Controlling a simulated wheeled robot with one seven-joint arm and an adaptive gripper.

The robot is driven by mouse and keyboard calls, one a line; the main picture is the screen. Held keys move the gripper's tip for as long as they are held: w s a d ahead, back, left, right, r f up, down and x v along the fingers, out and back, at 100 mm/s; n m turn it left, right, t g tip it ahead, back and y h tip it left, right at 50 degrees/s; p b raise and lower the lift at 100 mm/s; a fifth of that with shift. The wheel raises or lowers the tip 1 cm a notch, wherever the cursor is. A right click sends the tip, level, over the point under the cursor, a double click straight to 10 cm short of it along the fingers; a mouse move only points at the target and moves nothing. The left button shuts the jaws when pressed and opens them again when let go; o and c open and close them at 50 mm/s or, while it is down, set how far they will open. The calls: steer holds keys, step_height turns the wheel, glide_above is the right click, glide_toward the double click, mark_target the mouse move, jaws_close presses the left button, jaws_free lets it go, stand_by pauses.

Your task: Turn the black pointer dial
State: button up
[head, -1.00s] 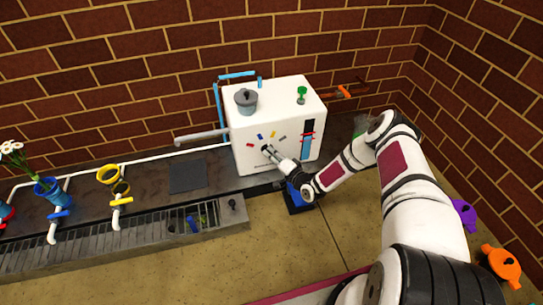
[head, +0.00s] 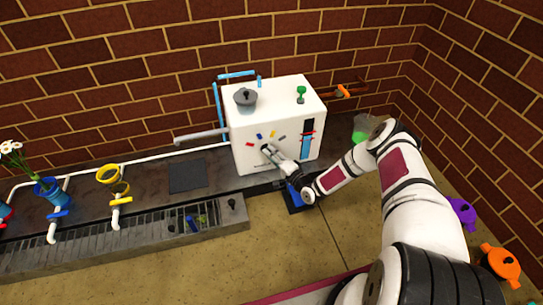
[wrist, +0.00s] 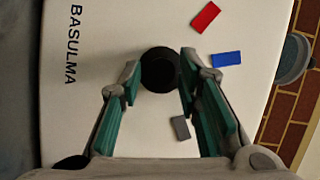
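The black pointer dial (wrist: 160,69) is on the front of a white box-shaped machine (head: 247,161). In the wrist view it shows as a dark round knob between the fingertips of my gripper (wrist: 160,76). The two fingers with green pads are open, one on each side of the dial and close to its edges. I cannot tell whether they touch it. In the head view my gripper (head: 270,152) is at the machine's front and hides the dial. The dial's pointer direction is not clear.
Coloured marks surround the dial, including a red one (wrist: 205,17), a blue one (wrist: 227,58) and a grey one (wrist: 180,128). A grey lidded pot (head: 246,103) and a green knob (head: 301,93) are on the machine's top. A blue object (head: 294,194) lies below my wrist.

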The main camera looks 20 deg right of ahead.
stand_by(0.3)
steer(key=v, duration=1.2)
steer(key=shift+d, duration=0.1)
